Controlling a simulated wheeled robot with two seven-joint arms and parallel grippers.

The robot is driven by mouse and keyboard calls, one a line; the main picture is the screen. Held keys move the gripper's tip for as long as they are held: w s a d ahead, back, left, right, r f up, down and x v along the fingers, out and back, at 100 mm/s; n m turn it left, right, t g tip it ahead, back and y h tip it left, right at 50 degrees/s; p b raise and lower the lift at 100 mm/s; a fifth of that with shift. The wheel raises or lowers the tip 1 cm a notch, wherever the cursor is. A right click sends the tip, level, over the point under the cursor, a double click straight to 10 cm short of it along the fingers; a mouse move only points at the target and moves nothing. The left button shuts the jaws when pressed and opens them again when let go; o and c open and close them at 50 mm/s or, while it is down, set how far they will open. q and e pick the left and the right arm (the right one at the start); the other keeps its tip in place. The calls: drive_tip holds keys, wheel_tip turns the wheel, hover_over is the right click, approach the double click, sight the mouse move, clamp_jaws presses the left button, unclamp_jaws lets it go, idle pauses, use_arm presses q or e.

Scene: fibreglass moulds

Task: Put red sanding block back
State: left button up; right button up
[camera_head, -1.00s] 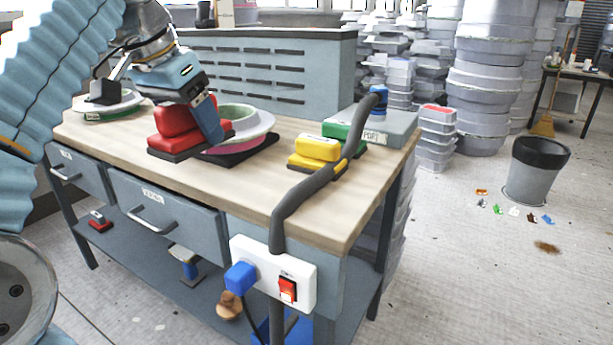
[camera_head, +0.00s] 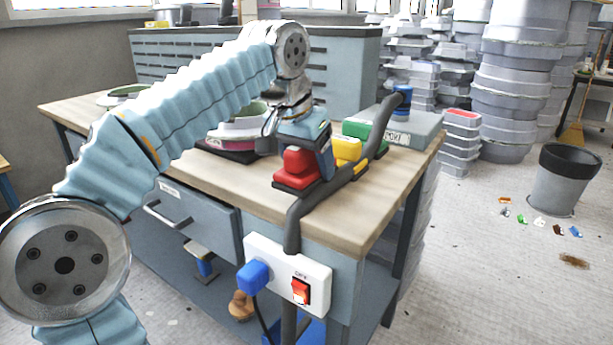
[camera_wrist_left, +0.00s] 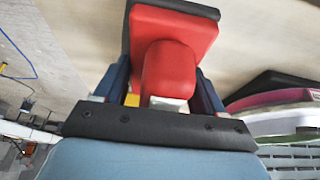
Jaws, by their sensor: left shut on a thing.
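The red sanding block (camera_head: 298,170) has a rounded red grip on a dark pad. My left gripper (camera_head: 318,150) is shut on it, close to the front edge of the wooden bench top (camera_head: 235,187). In the left wrist view the block (camera_wrist_left: 168,70) sits between the two blue fingers of the gripper (camera_wrist_left: 165,88). I cannot tell whether its pad touches the bench. A yellow sanding block (camera_head: 346,152) is just behind and right of it, partly hidden by the gripper. A green block (camera_head: 357,128) stands farther back. My right gripper is not in view.
A grey box (camera_head: 412,132) is at the back right. The bench front left is clear.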

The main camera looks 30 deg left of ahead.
sight(290, 149)
use_arm(q)
drive_tip(key=shift+f, duration=1.35)
drive_tip(key=shift+f, duration=0.1)
drive_tip(key=o, duration=1)
drive_tip(key=shift+s+r, duration=0.1)
drive_tip(key=shift+r, duration=0.2)
drive_tip(key=p+v, duration=0.2)
drive_tip(key=v, duration=0.9)
drive_tip(key=shift+s+r, duration=0.15)
drive_tip(key=shift+r, duration=0.15)
